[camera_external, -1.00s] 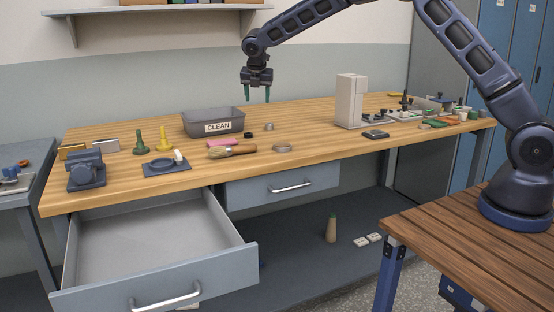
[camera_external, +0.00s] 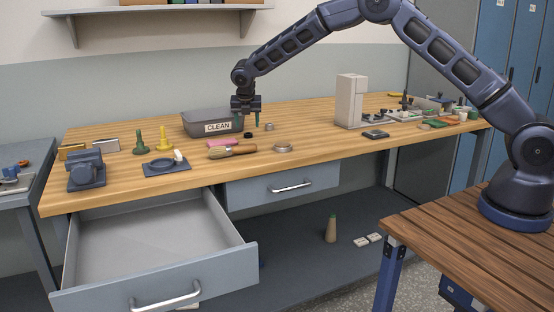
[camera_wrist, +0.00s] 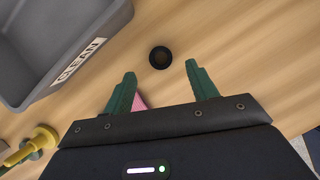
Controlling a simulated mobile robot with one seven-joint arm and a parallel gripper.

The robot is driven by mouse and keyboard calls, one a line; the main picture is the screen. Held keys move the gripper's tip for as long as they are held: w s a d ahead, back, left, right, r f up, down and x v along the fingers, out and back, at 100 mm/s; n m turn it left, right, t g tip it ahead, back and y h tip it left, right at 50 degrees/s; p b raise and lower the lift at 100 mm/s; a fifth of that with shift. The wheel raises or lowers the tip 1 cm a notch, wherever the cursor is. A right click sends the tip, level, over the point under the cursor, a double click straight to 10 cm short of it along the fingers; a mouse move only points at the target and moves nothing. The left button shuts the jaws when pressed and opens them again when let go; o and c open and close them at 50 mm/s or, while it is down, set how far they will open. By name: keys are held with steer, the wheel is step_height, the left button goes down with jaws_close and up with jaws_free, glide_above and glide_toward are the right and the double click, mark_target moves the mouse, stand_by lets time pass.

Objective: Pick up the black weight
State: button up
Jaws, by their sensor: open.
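The black weight (camera_wrist: 160,57) is a small dark round piece lying on the wooden bench. In the wrist view it sits ahead of and between my fingertips, apart from both. In the outside view the black weight (camera_external: 248,135) lies just right of the grey bin. My gripper (camera_external: 246,124) hangs above the bench close over it, fingers pointing down. In the wrist view my gripper (camera_wrist: 160,72) has its two green fingers spread wide with nothing between them.
The grey bin marked CLEAN (camera_external: 186,122) stands close to the left of my gripper. Yellow (camera_external: 164,143) and green (camera_external: 140,148) spindles stand left.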

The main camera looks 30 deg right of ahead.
mark_target(248, 138)
steer(key=x, duration=0.4)
steer(key=shift+f, duration=0.3)
steer(key=c, duration=1.1)
steer(key=shift+r, duration=0.1)
